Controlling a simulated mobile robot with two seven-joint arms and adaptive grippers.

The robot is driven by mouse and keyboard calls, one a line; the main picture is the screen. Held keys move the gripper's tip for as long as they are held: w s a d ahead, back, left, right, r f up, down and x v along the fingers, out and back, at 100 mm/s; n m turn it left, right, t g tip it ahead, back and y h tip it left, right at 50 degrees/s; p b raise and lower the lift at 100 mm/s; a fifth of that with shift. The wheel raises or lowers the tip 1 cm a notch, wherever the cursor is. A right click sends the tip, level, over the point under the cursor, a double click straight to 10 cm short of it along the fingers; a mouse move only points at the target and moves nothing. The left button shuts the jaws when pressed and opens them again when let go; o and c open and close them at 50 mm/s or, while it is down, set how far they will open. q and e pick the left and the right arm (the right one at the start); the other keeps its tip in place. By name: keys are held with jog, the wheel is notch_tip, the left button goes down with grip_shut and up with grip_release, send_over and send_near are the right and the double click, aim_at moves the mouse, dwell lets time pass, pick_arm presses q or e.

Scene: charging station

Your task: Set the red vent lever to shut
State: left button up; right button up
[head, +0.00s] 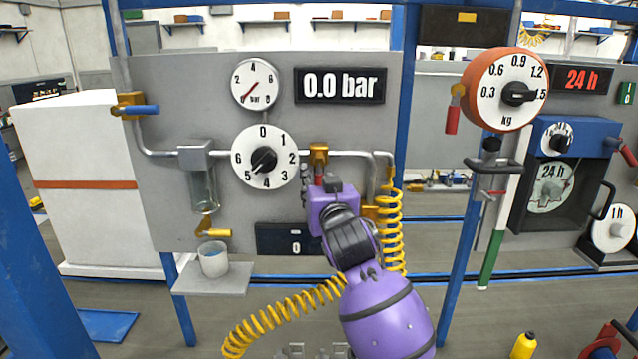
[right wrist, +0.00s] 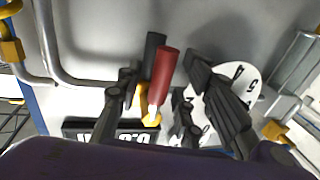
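The red vent lever (right wrist: 163,75) shows in the right wrist view as a red handle on a yellow valve body (right wrist: 148,105). In the head view the yellow valve (head: 318,152) sits on the pipe right of the white dial, and my gripper mostly hides the handle below it. My right gripper (right wrist: 161,68) is open, with one black finger on each side of the lever. The lever looks nearer the left finger in the wrist view; I see no clear contact. In the head view my purple right gripper (head: 318,185) is just below the valve. My left gripper is not in view.
The pressure display (head: 340,86) reads 0.0 bar. The numbered dial (head: 265,157) is close left of my right gripper. A coiled yellow hose (head: 390,225) hangs close on the right. A second red handle (head: 452,120) hangs beside the red kg dial (head: 505,90).

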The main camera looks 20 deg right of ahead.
jog(key=shift+w, duration=0.1)
grip_shut()
jog(key=shift+w+f, duration=0.1)
dwell(0.4)
